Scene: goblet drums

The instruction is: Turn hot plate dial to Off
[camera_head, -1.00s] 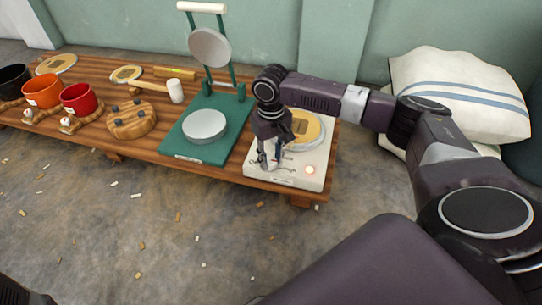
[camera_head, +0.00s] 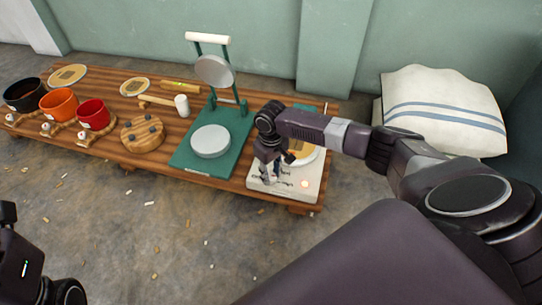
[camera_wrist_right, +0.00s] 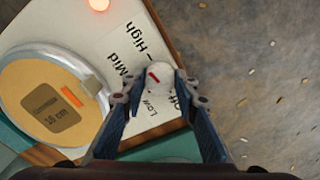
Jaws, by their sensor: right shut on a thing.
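The hot plate (camera_head: 311,186) is a cream-white box at the right end of the low wooden table, with a round yellow-centred plate (camera_wrist_right: 22,92) on top. Its dial (camera_wrist_right: 161,78) is a round white knob with a red mark. In the right wrist view the mark points up-left, towards the Mid side of the printed labels; Off is below right of the knob. My right gripper (camera_head: 268,179) is down at the dial, and its fingers (camera_wrist_right: 158,88) are shut on opposite sides of it. An orange light (camera_head: 305,184) glows on the hot plate.
A green press (camera_head: 184,160) with a raised round plate stands left of the hot plate. A mallet (camera_head: 182,105), a wooden disc (camera_head: 143,134) and red (camera_head: 93,115) and orange (camera_head: 58,106) pots lie farther left. A striped cushion (camera_head: 440,110) stands at the right. The front floor has scattered chips.

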